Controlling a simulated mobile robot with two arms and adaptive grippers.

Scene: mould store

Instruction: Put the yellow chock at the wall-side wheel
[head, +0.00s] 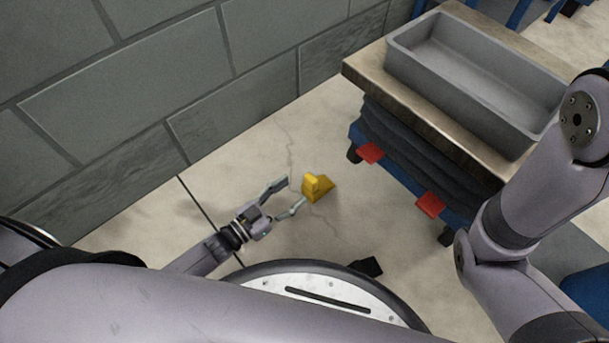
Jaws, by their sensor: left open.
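The yellow chock (319,188) lies on the pale floor, a wedge with a raised block at its left end. My left gripper (295,190) is open and low over the floor, just left of the chock. Its fingertips point at the chock; the nearer one is at its edge, and I cannot tell whether they touch. The wall-side wheel (354,154) is the dark caster at the cart's left corner, partly hidden beside a red pedal (370,153). The chock stands apart from this wheel. My right arm comes in at the right; its gripper is out of view.
The blue-framed cart carries dark layers, a wooden top (411,112) and a grey mould box (470,85). A second wheel (447,237) is near another red pedal (430,205). A grey block wall (150,85) runs along the left. Floor between chock and cart is clear.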

